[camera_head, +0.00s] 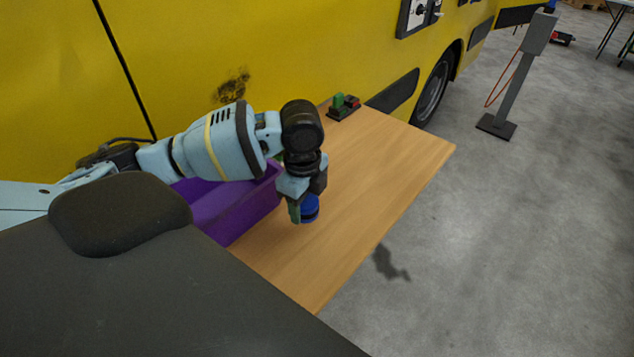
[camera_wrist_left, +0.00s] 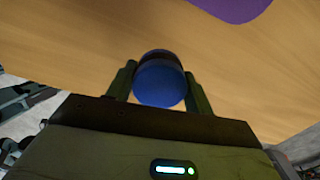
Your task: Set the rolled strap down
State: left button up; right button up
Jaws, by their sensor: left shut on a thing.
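The rolled strap is a dark blue roll (camera_head: 310,208), mostly hidden behind my left gripper in the head view. My left gripper (camera_head: 301,207) points down over the wooden table (camera_head: 375,185) and is shut on the strap. In the left wrist view the blue roll (camera_wrist_left: 160,82) sits between the two fingers of the left gripper (camera_wrist_left: 160,85). Whether the roll touches the table top cannot be told. My right gripper is not in view.
A purple bin (camera_head: 235,215) stands on the table just left of the gripper. The table right of the gripper is bare. A grey post stand (camera_head: 515,80) is on the floor.

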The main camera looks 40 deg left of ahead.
pick_arm(q)
jog(key=w+a, duration=0.1)
jog(key=w, duration=0.1)
jog(key=w+a, duration=0.1)
jog(key=w, duration=0.2)
jog(key=w+a+f+b, duration=0.1)
jog(key=w, duration=0.2)
jog(key=shift+w+a, duration=0.15)
jog(key=shift+a, duration=0.1)
jog(key=shift+w+a, duration=0.1)
jog(key=shift+w, duration=0.1)
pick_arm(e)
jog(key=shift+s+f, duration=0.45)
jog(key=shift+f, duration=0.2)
pick_arm(q)
jog(key=shift+w, duration=0.1)
jog(key=shift+w+a, duration=0.15)
jog(key=shift+w, duration=0.15)
jog(key=shift+f, duration=1.7)
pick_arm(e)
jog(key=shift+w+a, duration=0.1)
pick_arm(q)
jog(key=shift+f, duration=0.2)
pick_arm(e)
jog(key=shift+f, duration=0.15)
pick_arm(q)
jog(key=o, duration=1.1)
jog(key=shift+r, duration=0.1)
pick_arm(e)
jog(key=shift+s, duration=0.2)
